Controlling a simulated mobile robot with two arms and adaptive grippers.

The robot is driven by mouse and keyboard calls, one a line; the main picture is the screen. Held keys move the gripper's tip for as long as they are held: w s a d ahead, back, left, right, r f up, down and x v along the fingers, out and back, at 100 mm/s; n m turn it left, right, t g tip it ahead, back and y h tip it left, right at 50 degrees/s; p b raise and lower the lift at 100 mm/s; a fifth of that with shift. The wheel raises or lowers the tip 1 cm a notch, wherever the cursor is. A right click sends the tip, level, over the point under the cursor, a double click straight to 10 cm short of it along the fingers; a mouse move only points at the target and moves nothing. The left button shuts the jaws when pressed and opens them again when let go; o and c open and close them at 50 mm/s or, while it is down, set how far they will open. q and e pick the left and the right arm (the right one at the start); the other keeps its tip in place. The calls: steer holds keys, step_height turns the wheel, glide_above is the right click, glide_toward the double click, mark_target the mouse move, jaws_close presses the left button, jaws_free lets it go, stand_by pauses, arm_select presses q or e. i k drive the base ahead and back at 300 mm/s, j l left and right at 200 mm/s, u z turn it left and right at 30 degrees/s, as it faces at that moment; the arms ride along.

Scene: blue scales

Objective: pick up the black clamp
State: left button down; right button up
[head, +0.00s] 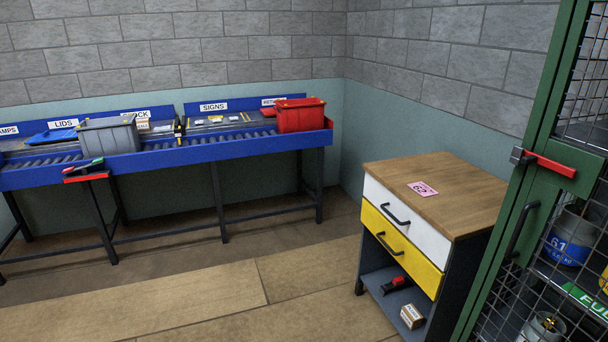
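I cannot clearly make out a black clamp. A small, upright black and yellow item (179,127) stands at the blue roller bench (240,147), to the right of the grey bin. A black and red item (395,285) lies on the cabinet's lower shelf. A dark item with a green part (88,165) lies at a red ledge (87,178) on the bench's front edge. All three are too small to identify surely. Neither of my grippers is in view.
A grey bin (108,138) and a red bin (301,115) sit on the bench. A wood-topped cabinet (455,190) with a pink card (422,189) stands at right. A green mesh cage door (525,170) with gas cylinders behind it borders the right. The floor (220,285) in front is clear.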

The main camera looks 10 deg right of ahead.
mark_target(396, 282)
steer(key=i+j, duration=0.1)
steer(key=i, duration=0.95)
steer(key=i+j, duration=0.1)
steer(key=i, duration=0.95)
